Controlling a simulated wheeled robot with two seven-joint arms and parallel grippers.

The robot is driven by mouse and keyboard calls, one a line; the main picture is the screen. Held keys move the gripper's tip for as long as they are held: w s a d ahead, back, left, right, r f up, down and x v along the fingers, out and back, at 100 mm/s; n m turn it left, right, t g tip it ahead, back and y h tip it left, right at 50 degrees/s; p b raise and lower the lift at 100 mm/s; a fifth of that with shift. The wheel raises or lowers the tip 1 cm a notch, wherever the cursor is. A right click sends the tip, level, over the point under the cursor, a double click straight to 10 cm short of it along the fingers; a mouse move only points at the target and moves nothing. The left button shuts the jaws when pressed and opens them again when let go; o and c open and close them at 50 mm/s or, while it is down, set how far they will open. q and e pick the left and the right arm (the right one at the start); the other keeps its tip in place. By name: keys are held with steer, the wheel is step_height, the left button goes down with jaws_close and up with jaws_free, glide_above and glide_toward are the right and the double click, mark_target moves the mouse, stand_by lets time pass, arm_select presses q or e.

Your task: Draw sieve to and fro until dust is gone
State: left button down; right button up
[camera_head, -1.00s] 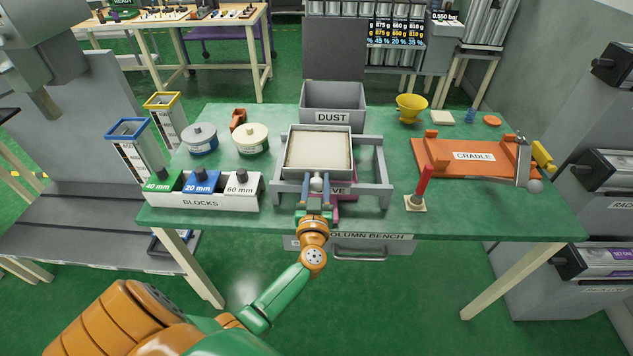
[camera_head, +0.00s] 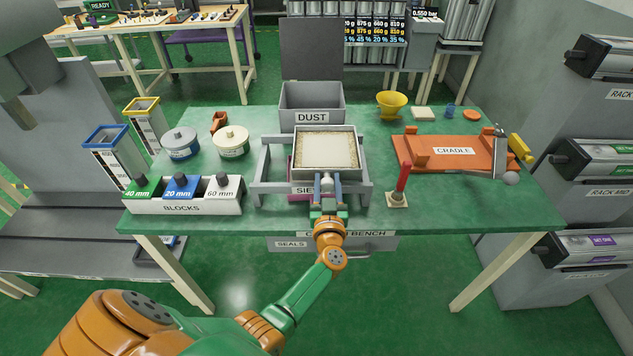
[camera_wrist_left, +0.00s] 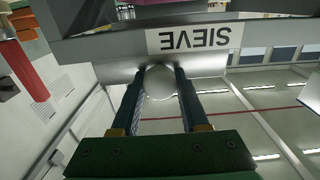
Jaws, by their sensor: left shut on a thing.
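The sieve (camera_head: 326,174) is a grey square tray. It sits on a grey stand (camera_head: 264,166) in the middle of the green bench, towards the right side of the stand. Cream material lies in it, pale in the middle with brownish specks along the edges. My left gripper (camera_head: 327,184) is shut on the round knob at the sieve's front; the knob (camera_wrist_left: 159,83) shows between the two fingers in the left wrist view. The gripper partly hides the SIEVE label, which reads upside down in the wrist view. My right gripper is not in view.
A grey DUST bin (camera_head: 311,118) stands behind the sieve. The BLOCKS holder (camera_head: 182,207) and two round weights are to the left. A red-handled tool (camera_head: 403,181) stands close on the right, near the orange CRADLE (camera_head: 430,162). A yellow funnel (camera_head: 391,104) is behind.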

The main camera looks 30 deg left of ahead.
arm_select(q)
steer(key=shift+s+a+f, duration=0.1)
steer(key=shift+a, duration=0.05)
steer(key=shift+c, duration=2.2)
jaws_free()
steer(key=p+v, duration=0.1)
steer(key=v, duration=0.6)
